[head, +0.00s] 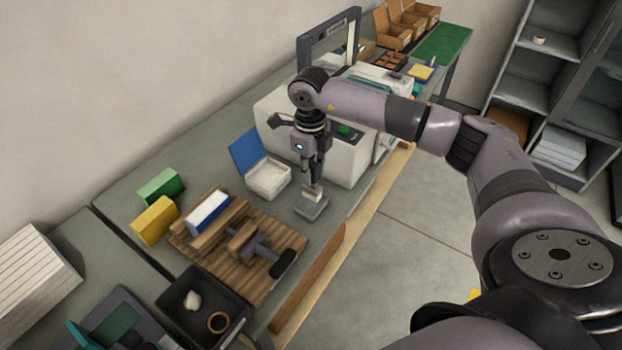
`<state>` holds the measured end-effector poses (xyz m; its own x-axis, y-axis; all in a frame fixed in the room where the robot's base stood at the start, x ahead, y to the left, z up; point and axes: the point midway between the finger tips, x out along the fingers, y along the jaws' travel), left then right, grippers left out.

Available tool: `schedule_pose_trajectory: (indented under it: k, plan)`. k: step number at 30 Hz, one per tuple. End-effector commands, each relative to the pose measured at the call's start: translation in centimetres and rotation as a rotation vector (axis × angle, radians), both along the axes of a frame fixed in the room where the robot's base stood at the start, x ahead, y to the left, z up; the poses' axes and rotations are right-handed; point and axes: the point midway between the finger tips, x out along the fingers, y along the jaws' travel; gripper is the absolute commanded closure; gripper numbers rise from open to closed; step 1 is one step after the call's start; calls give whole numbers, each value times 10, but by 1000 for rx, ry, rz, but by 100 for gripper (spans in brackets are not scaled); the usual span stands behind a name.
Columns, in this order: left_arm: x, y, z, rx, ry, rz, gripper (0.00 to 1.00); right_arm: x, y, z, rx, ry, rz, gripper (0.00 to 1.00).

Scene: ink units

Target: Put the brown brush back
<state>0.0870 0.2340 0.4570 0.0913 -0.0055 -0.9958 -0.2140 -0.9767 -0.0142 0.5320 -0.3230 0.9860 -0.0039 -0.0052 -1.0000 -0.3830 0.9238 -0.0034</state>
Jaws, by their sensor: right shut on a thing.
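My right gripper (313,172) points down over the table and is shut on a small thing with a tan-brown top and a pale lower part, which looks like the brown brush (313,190). The fingers hide part of it. Its lower end is at a small grey block (311,208) on the table; I cannot tell whether they touch. My left gripper is not in view.
A slatted wooden board (217,262) with a dark tool lies left of the gripper. An open white box (268,180) with a blue lid and a large white machine (345,160) stand close by. A black tray (178,309) is at the front.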

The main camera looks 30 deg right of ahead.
Motion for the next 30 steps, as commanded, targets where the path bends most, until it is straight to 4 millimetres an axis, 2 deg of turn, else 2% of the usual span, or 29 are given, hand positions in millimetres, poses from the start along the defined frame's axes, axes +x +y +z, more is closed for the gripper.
schedule_pose_trajectory:
  k: [7,19,20,28,30]
  plan:
    - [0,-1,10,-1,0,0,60,-1,0,-34,-1,4,0,100]
    - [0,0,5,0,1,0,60,-1,0,-42,-1,2,1,100]
    - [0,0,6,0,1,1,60,-1,0,-41,-1,2,1,82]
    - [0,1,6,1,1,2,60,-1,0,-40,0,3,1,64]
    - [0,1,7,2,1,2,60,-1,0,-40,0,3,1,63]
